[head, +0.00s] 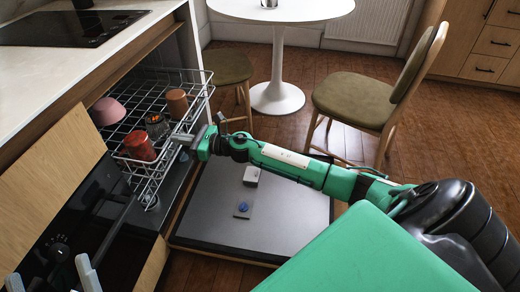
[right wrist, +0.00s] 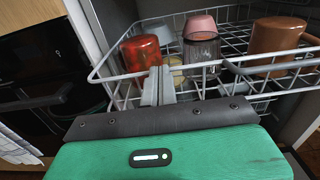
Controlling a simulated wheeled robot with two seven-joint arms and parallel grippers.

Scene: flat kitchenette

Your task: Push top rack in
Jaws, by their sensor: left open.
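The top rack (head: 150,181), a white wire basket, is pulled out of the dishwasher over its lowered door (head: 290,220). It holds a pink bowl (head: 107,111), a red cup (head: 140,146), a brown cup (head: 177,103) and a clear glass (head: 156,125). My right gripper (head: 182,138) is at the rack's front side. In the right wrist view its fingers (right wrist: 158,84) are together at the front wires, with no object seen between them; I cannot tell whether they touch the wire. My left gripper (head: 52,279) is open and empty at the lower left, away from the rack.
The countertop (head: 62,66) with a black cooktop (head: 70,28) is above the dishwasher at left. A chair (head: 365,97) and a white round table (head: 278,65) stand beyond the door. Brown floor is free between them.

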